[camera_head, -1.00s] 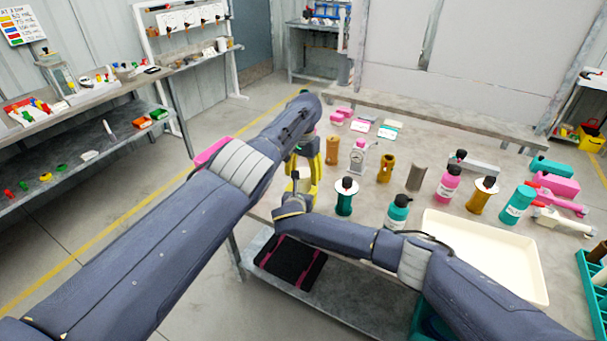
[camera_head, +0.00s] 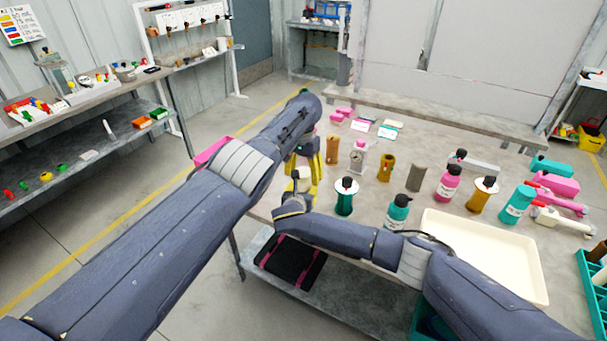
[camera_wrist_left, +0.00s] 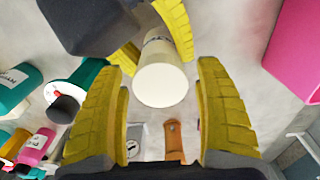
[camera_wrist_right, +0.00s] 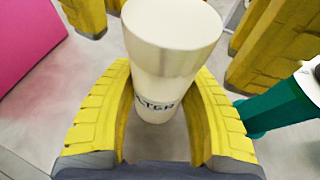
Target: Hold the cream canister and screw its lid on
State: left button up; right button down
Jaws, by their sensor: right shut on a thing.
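The cream canister (camera_wrist_right: 155,105) stands upright between the fingers of my right gripper (camera_wrist_right: 158,120), which is shut on its lower body, around dark lettering. A smooth cream lid (camera_wrist_right: 172,35) sits on top of it, with a faint seam below; I cannot tell how tightly it is on. In the left wrist view the lid's round face (camera_wrist_left: 161,86) shows between the yellow fingers of my left gripper (camera_wrist_left: 163,115). My left gripper is open, with a gap on both sides of the lid. In the head view my arms mostly hide the canister.
A teal bottle (camera_head: 346,197) with a black cap stands close to my right gripper. Several bottles and cylinders stand farther right, beside a cream tray (camera_head: 487,290). A brown cylinder (camera_head: 332,150) stands just behind the grippers.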

pick_arm(q)
jog(key=shift+r, duration=0.1)
notch_tip(320, 180, up, 12)
dwell(0.8)
pick_arm(e)
jog(key=c, duration=0.6)
grip_release()
jog(key=shift+s+a+r, duration=0.15)
jog(key=shift+s+r, duration=0.05)
jog(key=shift+s, duration=0.45)
jog(key=v, duration=1)
jog(key=shift+s+r, duration=0.25)
